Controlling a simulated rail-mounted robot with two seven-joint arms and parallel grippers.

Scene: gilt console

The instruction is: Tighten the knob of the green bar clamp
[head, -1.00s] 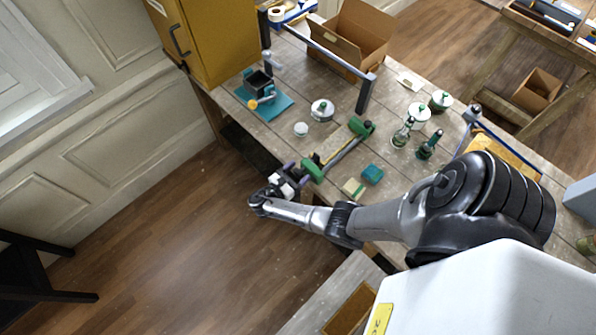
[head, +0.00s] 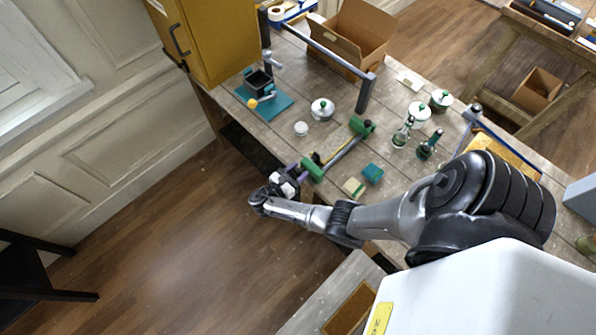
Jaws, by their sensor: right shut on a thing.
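The green bar clamp (head: 342,150) lies across the wooden table near its front edge. One green jaw (head: 361,126) is at the far right end of the grey bar. The other green jaw (head: 313,170) is nearer the table edge. My right gripper (head: 296,177) reaches in beside this near jaw, at the knob end, and is shut on the clamp's knob. The knob itself is mostly hidden by the gripper; its fingers are small and partly hidden. My left gripper is not in view.
A green sponge (head: 372,174) and a pale block (head: 353,187) lie right of the clamp. Green-topped bottles (head: 427,147) stand farther right. A teal-based device (head: 264,99), a small white jar (head: 301,129) and a cardboard box (head: 350,38) are behind. A grey rail (head: 366,93) stands on the table.

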